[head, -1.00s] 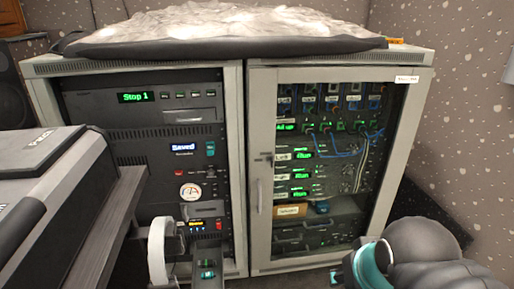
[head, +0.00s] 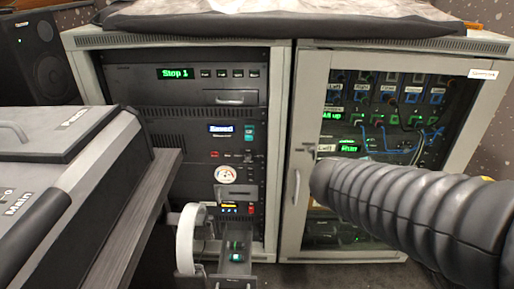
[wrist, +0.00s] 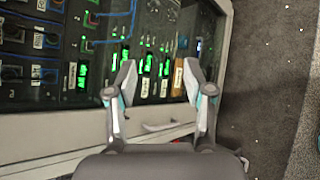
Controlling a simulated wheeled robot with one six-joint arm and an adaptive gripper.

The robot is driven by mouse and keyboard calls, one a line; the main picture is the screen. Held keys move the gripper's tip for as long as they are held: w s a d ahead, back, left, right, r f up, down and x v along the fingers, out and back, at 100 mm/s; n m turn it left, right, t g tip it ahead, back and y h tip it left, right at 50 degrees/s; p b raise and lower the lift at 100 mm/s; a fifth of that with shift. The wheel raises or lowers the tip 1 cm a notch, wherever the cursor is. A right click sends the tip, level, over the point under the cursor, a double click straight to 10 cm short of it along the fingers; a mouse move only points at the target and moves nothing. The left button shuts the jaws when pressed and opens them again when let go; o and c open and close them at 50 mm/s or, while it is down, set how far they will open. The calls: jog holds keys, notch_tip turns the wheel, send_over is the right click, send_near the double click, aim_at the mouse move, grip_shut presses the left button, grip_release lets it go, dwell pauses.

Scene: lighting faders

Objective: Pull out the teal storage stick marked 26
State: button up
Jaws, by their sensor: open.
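A small teal piece (head: 249,131) sits in the front of the left rack, just right of the lit "Saved" display. It looks like the storage stick, but its number is too small to read. My gripper (wrist: 161,78) is open and empty in the wrist view, its two fingers spread wide in front of the right cabinet's glass door. The teal piece does not show clearly in the wrist view. In the head view my dark ribbed arm reaches in from the right across the right cabinet; the fingers are not visible there.
The left rack (head: 283,150) has an open front. The right cabinet's door has a pale handle (head: 296,187). A grey console (head: 60,190) stands at left. A white curved part (head: 186,238) and a small drawer with green lights (head: 236,256) stick out low at the left rack.

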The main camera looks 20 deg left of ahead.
jog(key=w+a+n+t+y, duration=0.25)
jog(key=a+n, duration=0.25)
jog(key=a, duration=0.3)
jog(key=w+a+n+t+y, duration=0.1)
jog(key=w+a+n+t, duration=0.15)
jog(key=a+n, duration=0.35)
jog(key=n+y, duration=0.6)
jog(key=n, duration=0.2)
send_near(248, 139)
jog(key=w, duration=0.1)
jog(key=x, duration=0.7)
jog(key=shift+f, duration=0.15)
jog(key=shift+x, duration=1.05)
grip_shut()
jog(key=shift+s+b, duration=0.1)
jog(key=shift+b, duration=0.2)
